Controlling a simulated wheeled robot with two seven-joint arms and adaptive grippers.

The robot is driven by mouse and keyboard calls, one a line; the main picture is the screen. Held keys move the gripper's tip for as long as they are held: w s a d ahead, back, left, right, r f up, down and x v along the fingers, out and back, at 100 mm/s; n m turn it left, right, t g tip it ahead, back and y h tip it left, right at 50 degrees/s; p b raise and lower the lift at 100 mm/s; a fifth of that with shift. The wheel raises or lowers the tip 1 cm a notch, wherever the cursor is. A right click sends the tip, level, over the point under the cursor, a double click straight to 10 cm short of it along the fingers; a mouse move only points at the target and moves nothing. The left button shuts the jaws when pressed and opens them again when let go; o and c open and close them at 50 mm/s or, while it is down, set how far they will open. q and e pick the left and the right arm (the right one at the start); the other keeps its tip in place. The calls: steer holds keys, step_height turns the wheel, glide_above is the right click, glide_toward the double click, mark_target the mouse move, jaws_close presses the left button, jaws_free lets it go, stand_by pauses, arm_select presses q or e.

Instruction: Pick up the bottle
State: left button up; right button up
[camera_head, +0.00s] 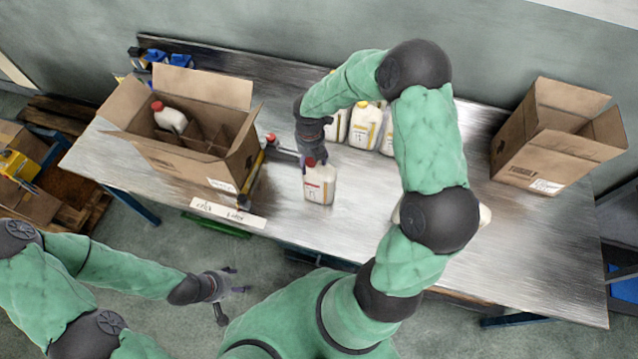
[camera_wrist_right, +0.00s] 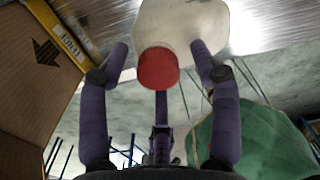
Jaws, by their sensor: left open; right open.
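A white bottle (camera_head: 320,185) with a red cap stands upright on the metal table near its front edge. My right gripper (camera_head: 312,158) is directly above it, pointing down around the cap. In the right wrist view the red cap (camera_wrist_right: 157,68) sits between the spread fingers of the right gripper (camera_wrist_right: 158,62), with the white bottle body beyond. The fingers look apart from the cap, and the gripper is open. My left gripper (camera_head: 232,284) is open and empty, low in front of the table, away from the bottle.
An open cardboard box (camera_head: 190,165) with dividers holds a red-capped bottle (camera_head: 170,118) at left. Several bottles with yellow caps (camera_head: 365,125) stand behind my right arm. Another open box (camera_head: 545,150) stands at right. A white label strip (camera_head: 228,212) lies along the front edge.

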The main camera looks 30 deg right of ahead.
jaws_close()
steer(key=shift+r, duration=0.1)
